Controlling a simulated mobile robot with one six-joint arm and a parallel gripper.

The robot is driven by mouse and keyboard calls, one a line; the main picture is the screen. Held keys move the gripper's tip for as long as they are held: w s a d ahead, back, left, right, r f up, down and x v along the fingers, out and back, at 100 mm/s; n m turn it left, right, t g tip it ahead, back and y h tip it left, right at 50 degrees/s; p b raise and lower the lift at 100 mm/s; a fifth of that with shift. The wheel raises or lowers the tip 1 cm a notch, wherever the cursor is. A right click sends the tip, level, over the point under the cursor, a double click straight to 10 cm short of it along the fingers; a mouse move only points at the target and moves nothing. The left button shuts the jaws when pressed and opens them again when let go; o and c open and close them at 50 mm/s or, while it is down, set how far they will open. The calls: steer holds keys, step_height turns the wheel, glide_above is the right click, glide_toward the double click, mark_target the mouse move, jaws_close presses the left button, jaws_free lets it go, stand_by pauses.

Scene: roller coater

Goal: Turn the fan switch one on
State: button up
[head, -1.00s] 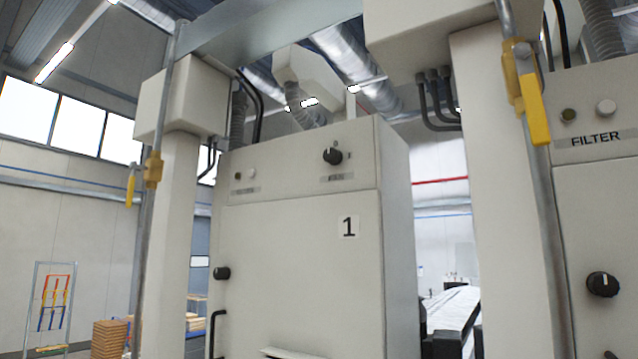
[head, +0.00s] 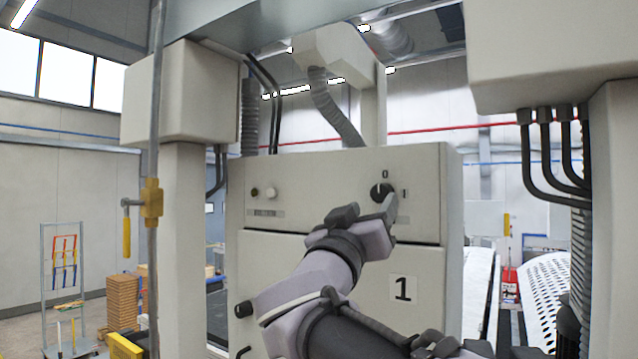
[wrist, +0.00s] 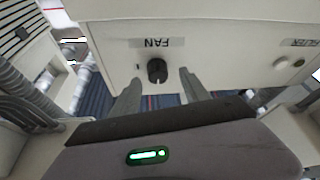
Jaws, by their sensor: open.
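The fan switch is a black rotary knob (head: 380,193) on the upper panel of the cabinet marked 1 (head: 300,185). In the head view its white mark points up toward the 0 label. In the wrist view the knob (wrist: 157,70) sits beside the FAN label, between the two finger lines and just beyond the tips. My gripper (wrist: 158,80) is open, with one finger on each side of the knob and no clear contact. In the head view my gripper (head: 388,205) is right at the knob, and my wrist hides the panel below it.
A lower black knob (head: 244,309) is on the cabinet door. A pipe with a yellow-handled valve (head: 151,200) stands at left. Posts with boxes flank the cabinet on both sides.

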mark_target(380, 198)
steer(key=x, duration=0.2)
steer(key=p+x, duration=0.1)
steer(key=shift+d+r, duration=0.35)
steer(key=shift+d, duration=0.1)
steer(key=shift+w, duration=0.35)
steer(key=shift+s, duration=0.15)
steer(key=c, duration=0.4)
jaws_close()
